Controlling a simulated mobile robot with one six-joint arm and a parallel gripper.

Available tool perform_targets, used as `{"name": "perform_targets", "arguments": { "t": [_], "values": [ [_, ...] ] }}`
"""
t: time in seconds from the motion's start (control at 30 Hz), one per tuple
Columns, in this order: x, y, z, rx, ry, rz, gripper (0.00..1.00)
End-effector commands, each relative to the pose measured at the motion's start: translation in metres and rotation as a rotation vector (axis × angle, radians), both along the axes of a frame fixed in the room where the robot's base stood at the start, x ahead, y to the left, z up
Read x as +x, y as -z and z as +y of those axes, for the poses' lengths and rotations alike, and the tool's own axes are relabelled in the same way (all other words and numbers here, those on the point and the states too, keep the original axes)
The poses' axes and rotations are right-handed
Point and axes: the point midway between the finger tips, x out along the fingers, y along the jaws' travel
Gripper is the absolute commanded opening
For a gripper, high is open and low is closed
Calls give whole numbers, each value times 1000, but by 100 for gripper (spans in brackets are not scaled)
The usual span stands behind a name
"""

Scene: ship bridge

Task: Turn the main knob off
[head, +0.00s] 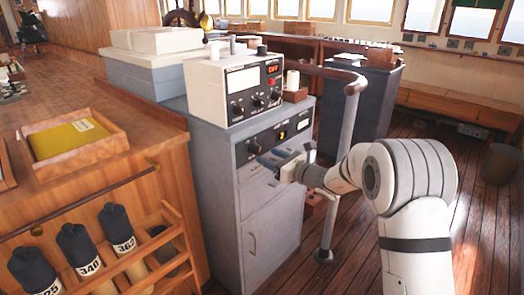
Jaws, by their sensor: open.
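A white instrument box (207,87) stands on a grey cabinet (212,172). Its front has a dial, a lit red display (273,68) and small dark knobs (259,103). The cabinet's upper front panel (300,125) carries more small dark controls, one with a yellowish mark. I cannot tell which knob is the main knob, or read any knob's setting. My gripper (270,158) is in front of the cabinet, just below and partly over that panel's lower edge. It is open, with nothing visible between its fingers. I cannot tell if it touches the cabinet.
A metal post with a handrail (343,130) stands right of the cabinet, close behind my arm. A wooden counter (50,85) with a yellow folder in a tray (110,151) and a bottle rack (130,277) is at left. Wooden floor (345,272) is open at right.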

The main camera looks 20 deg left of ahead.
Motion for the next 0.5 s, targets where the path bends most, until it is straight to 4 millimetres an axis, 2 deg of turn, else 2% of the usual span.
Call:
{"name": "perform_targets", "arguments": {
  "t": [0.1, 0.23, 0.5],
  "values": [
    [7, 1, 19, 0, -1, -1, 54],
    [14, 1, 34, -1, -1, -1, 54],
    [19, 0, 44, -3, 2, -1, 54]
  ]
}}
